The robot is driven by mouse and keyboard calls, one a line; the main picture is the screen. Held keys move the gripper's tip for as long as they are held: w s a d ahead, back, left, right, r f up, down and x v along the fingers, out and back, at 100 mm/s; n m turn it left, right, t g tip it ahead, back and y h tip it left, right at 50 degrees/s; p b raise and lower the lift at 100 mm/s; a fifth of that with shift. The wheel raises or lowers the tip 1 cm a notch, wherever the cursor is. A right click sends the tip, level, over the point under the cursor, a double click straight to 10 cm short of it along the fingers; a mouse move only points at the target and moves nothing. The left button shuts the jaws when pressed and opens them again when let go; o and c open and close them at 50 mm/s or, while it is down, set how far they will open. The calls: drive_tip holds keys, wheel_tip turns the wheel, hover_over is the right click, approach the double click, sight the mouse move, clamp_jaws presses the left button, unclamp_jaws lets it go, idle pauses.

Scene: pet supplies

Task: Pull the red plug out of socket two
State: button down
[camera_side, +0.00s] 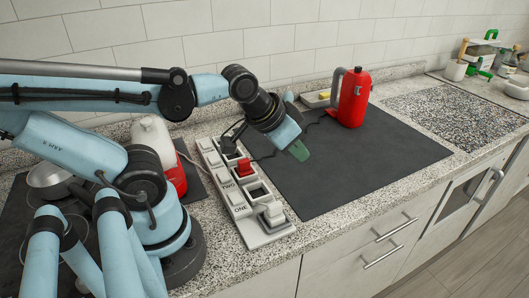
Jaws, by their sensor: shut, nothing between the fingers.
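The grey socket strip (250,227) lies along the left edge of the dark mat, with number labels down its left side. The red plug (243,168) stands upright in a middle socket of the strip, near the label TWO; I cannot tell for certain which number its socket has. A white plug (274,210) sits in the nearest socket and a black plug (228,148) in a far one. My gripper (300,151) is shut and empty, to the right of the red plug and apart from it, above the mat.
A red kettle-like container (354,97) stands on the dark mat (365,165) at the back. A white and red appliance (155,140) and a metal bowl (50,178) are at the left. A cord runs from the black plug. The mat's middle is clear.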

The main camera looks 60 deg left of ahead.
drive_tip(key=c, duration=1.5)
unclamp_jaws()
drive_tip(key=shift+a, duration=0.4)
drive_tip(key=o, duration=0.5)
drive_tip(key=s+a+g+y, duration=0.1)
drive_tip(key=a+g, duration=0.2)
drive_tip(key=a, duration=0.4)
drive_tip(key=shift+s+r+g, duration=0.3)
drive_tip(key=shift+s+r, duration=0.05)
drive_tip(key=shift+s, duration=0.05)
drive_tip(key=g+h, duration=0.1)
drive_tip(key=g, duration=0.3)
approach(244, 160)
drive_tip(key=shift+s+a+f, duration=0.1)
drive_tip(key=shift+s+f, duration=0.05)
drive_tip(key=shift+f, duration=4.65)
drive_tip(key=shift+c, duration=0.5)
clamp_jaws()
